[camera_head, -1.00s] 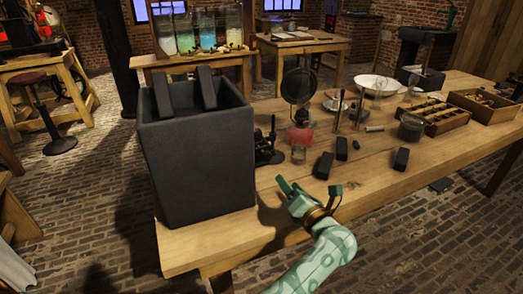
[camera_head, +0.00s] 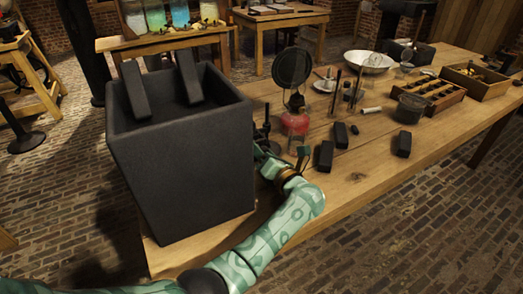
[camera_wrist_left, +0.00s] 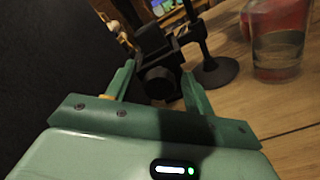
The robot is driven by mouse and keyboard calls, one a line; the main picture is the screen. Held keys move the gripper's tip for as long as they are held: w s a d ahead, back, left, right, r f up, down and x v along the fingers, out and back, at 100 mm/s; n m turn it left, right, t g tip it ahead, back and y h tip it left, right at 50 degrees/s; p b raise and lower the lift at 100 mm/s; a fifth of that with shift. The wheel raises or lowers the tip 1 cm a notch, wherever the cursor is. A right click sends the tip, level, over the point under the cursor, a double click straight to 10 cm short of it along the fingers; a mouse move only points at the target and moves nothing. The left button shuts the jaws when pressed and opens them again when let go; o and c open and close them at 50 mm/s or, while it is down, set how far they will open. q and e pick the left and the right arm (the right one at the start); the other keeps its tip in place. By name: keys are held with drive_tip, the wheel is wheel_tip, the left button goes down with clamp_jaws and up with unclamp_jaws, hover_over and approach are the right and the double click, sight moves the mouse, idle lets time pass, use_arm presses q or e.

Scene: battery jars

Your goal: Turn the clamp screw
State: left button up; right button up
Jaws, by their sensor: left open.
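A black clamp (camera_head: 261,137) stands on the workbench close to the right wall of the big dark box. In the left wrist view its round dark screw knob (camera_wrist_left: 160,83) faces me, in line with the gap between my fingers. My left gripper (camera_head: 281,160) is low over the bench in front of the clamp, partly hiding it in the head view. In the left wrist view the left gripper (camera_wrist_left: 158,74) is open, with one finger on each side of the knob. I cannot tell whether either finger touches it. My right gripper is not in view.
The big dark box (camera_head: 185,165) stands just left of my left gripper. Several dark blocks, including one block (camera_head: 325,155), lie on the workbench (camera_head: 355,180). The front right bench edge is clear.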

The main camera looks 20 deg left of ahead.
use_arm(q)
drive_tip(key=c, duration=1)
drive_tip(key=shift+m+p, duration=0.45)
drive_tip(key=shift+m, duration=1.35)
drive_tip(key=shift+m+p, duration=0.6)
drive_tip(key=shift+m, duration=1)
